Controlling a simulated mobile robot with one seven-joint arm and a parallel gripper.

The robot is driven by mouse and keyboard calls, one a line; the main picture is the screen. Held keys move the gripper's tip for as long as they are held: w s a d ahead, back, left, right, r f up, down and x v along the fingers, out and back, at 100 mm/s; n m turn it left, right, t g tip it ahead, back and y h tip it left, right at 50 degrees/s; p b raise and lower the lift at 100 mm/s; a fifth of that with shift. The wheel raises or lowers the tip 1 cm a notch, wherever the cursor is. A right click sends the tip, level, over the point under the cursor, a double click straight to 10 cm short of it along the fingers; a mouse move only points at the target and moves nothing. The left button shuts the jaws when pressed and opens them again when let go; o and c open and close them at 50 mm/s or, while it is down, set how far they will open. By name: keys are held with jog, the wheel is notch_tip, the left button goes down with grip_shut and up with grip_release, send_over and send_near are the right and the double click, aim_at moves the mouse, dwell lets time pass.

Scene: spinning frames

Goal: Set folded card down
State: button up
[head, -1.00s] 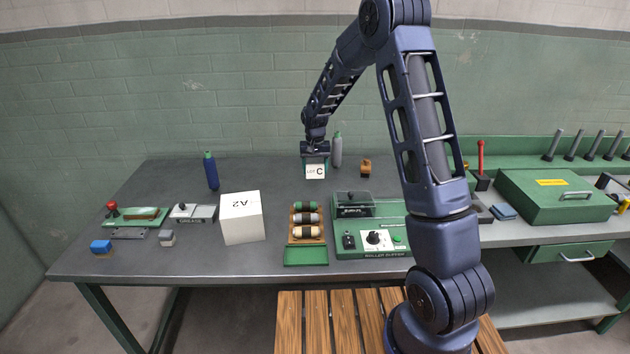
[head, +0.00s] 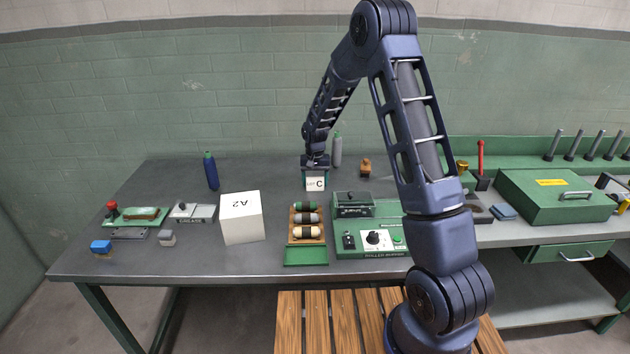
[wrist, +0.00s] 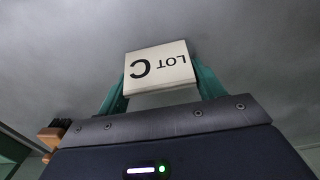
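The folded card is white with black "LOT C" lettering. In the head view the card (head: 316,184) is upright at the back middle of the grey workbench (head: 255,172), low over or touching the top; I cannot tell which. My gripper (head: 315,176) points down onto it from above, with green fingers at the card's two sides. In the wrist view the card (wrist: 160,66) sits between the green fingers of my gripper (wrist: 162,85), which appear shut on it. The card's lower edge against the bench is not clear.
A rack of spools (head: 306,222) and a green roller machine (head: 366,228) are in front. A white A2 box (head: 241,217) stands left. Bench space left of the card is clear.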

jog(key=shift+o, duration=1.3)
jog(key=shift+r, duration=0.2)
notch_tip(320, 180, up, 12)
jog(key=s+d+r+t, duration=0.2)
jog(key=s+d+r, duration=1.3)
jog(key=s+r, duration=0.2)
jog(key=s+d+t, duration=0.1)
jog(key=s+d, duration=0.3)
jog(key=s, duration=0.7)
jog(key=s+d+r+t, duration=0.1)
jog(key=s+d, duration=0.4)
jog(key=s, duration=0.5)
jog(key=shift+s+r+t, duration=0.3)
jog(key=shift+s, duration=0.05)
